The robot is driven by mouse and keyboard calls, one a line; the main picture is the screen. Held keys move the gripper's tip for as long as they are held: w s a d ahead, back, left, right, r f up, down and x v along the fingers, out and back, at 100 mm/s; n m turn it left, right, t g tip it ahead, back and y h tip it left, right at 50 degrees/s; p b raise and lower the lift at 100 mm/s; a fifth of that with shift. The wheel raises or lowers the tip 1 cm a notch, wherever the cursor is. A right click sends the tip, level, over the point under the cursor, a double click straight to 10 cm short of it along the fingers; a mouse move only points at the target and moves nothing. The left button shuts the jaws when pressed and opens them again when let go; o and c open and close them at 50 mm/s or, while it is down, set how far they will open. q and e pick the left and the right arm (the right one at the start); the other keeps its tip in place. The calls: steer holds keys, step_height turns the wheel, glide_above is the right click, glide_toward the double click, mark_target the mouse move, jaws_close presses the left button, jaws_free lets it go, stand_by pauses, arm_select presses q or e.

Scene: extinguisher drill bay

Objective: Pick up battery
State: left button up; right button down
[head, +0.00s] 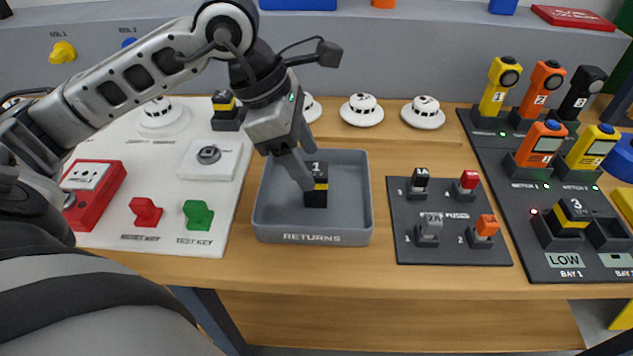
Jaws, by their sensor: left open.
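Another battery, marked 3 (570,215), sits in the bay 1 slot of the charger (563,262) at the right, beside an empty slot. A yellow and black block, which looks like a battery, sits in a black holder (227,115) on the white panel. My right gripper is not in view.
A dark fuse board (450,250) lies right of the tray. The white panel at left carries a red box (93,190), a red key (145,212) and a green key (198,215). Smoke detectors (362,110) line the back. Bare wood shows between the tray and fuse board.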

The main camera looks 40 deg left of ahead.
mark_target(315, 169)
arm_select(q)
steer(key=shift+w+p+x, duration=0.1)
steer(key=shift+p+x, duration=0.15)
steer(key=shift+x, duration=1.25)
steer(key=shift+w+p+x, duration=0.15)
steer(key=shift+p+x, duration=0.05)
steer(key=shift+x, duration=1.25)
steer(key=shift+r, duration=0.15)
steer(key=c, duration=1.3)
